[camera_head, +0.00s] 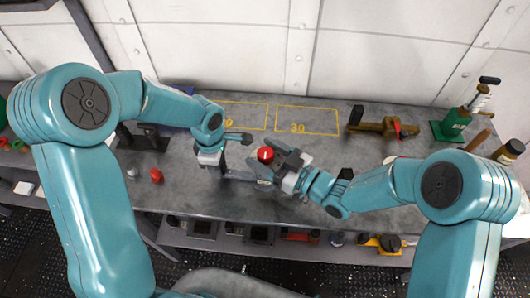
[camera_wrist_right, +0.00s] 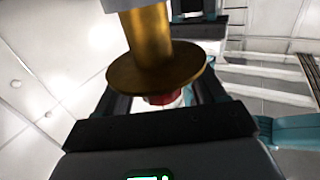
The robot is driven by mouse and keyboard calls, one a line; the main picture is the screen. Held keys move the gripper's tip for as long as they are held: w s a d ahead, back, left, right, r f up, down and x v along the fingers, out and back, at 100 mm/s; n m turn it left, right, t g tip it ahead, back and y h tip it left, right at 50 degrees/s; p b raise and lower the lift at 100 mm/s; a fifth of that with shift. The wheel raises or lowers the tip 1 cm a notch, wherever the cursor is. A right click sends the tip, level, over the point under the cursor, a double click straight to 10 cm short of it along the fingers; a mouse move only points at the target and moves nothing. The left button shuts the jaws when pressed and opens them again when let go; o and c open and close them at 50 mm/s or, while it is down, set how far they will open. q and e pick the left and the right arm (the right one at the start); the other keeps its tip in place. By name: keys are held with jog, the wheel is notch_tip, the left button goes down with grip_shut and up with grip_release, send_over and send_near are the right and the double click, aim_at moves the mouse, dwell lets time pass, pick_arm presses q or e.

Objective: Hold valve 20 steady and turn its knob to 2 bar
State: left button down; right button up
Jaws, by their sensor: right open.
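A red knob (camera_head: 265,154) shows at the middle of the bench in the head view. My right gripper (camera_head: 277,167) is open, with its fingers close around or beside the knob. In the right wrist view, a brass stem with a wide round flange (camera_wrist_right: 157,70) stands in front of my right fingers, and a little of the red knob (camera_wrist_right: 165,98) shows below the flange between them. Whether the fingers touch it cannot be told. My left gripper (camera_head: 240,158) is just left of the knob; its grip is unclear. The valve body is mostly hidden and no pressure scale is readable.
Yellow outlines lie behind the grippers, one marked 30 (camera_head: 297,128), the left number partly hidden. A brass fitting (camera_head: 375,123) with a red part lies back right. A small red object (camera_head: 156,175) lies left. A shelf runs below.

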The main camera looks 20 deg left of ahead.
jog(key=c, duration=1)
jog(key=shift+n+g, duration=0.3)
jog(key=shift+g, duration=0.2)
jog(key=shift+w+n+g+y, duration=0.1)
jog(key=shift+n+g+y, duration=0.2)
jog(key=shift+n+g, duration=0.6)
jog(key=n+g, duration=0.2)
jog(key=g, duration=0.1)
jog(key=n+g, duration=0.2)
jog(key=g, duration=0.1)
jog(key=shift+a+g, duration=0.1)
jog(key=shift+g, duration=0.3)
jog(key=n+g+h, duration=0.1)
jog(key=g, duration=0.1)
jog(key=n+g+h, duration=0.2)
jog(key=g, duration=0.1)
jog(key=shift+n+g+h, duration=1.1)
jog(key=shift+n+g, duration=0.3)
jog(key=shift+g, duration=0.2)
jog(key=shift+s+n+g+h, duration=0.2)
jog(key=shift+n+g+h, duration=0.1)
jog(key=shift+h, duration=0.1)
